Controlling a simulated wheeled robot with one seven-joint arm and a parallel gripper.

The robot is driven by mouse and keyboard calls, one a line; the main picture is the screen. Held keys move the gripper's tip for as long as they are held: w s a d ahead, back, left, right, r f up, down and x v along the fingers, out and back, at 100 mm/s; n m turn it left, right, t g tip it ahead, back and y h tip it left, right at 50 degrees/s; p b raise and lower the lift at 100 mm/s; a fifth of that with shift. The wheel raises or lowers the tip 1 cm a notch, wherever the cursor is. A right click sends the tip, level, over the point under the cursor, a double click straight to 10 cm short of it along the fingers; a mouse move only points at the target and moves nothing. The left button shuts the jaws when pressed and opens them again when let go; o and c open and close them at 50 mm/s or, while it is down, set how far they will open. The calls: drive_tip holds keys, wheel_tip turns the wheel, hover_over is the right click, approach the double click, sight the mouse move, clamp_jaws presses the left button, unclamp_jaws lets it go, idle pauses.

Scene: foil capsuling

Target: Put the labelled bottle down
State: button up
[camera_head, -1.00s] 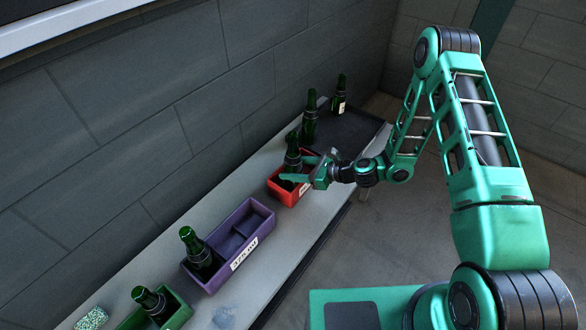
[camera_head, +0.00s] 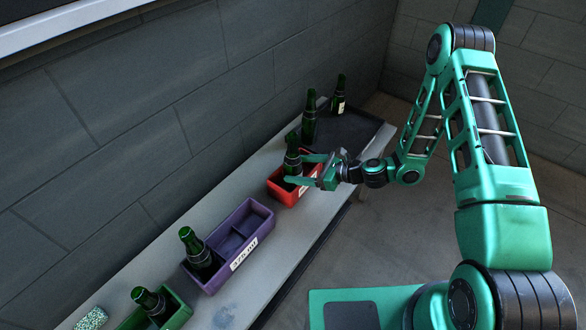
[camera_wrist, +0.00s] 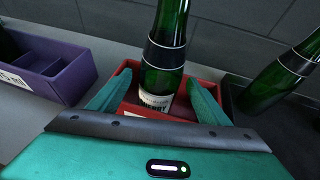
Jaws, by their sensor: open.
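A dark green bottle (camera_head: 293,158) stands upright in the red box (camera_head: 283,196). In the wrist view this bottle (camera_wrist: 163,60) shows a dark neck band and a pale label low on its body; the red box (camera_wrist: 209,80) is around its base. My gripper (camera_head: 299,170) is open, with one finger on each side of the bottle. In the wrist view the fingers (camera_wrist: 157,82) stand apart from the glass, with gaps on both sides. The bottle's base is hidden.
A purple box (camera_head: 258,211) holds one bottle (camera_head: 196,250) in its near compartment; its other compartments look empty. A green box (camera_head: 178,312) holds a tilted bottle (camera_head: 148,300). A dark tray (camera_head: 358,130) at the far end bears bottles (camera_head: 309,120) (camera_head: 339,95). A wall runs behind the bench.

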drive_tip(key=v, duration=0.9)
drive_tip(key=shift+d+r, duration=0.1)
drive_tip(key=shift+r, duration=0.05)
drive_tip(key=s+d+r+n+g+h, duration=0.2)
drive_tip(key=s+d+r+n+h, duration=0.2)
drive_tip(key=s+d+r+n, duration=0.45)
drive_tip(key=s+d+r+n+g+h, duration=0.35)
drive_tip(key=d+r+n, duration=0.2)
drive_tip(key=d, duration=0.55)
drive_tip(key=s+d+r+n+h, duration=0.1)
drive_tip(key=s+d+r+h, duration=0.1)
drive_tip(key=s+d+r, duration=0.3)
drive_tip(key=s+d+r+n+h, duration=0.2)
drive_tip(key=s+d+r, duration=0.3)
drive_tip(key=s, duration=0.9)
wheel_tip(320, 180, up, 2)
drive_tip(key=shift+s+r, duration=0.2)
drive_tip(key=shift+g, duration=0.25)
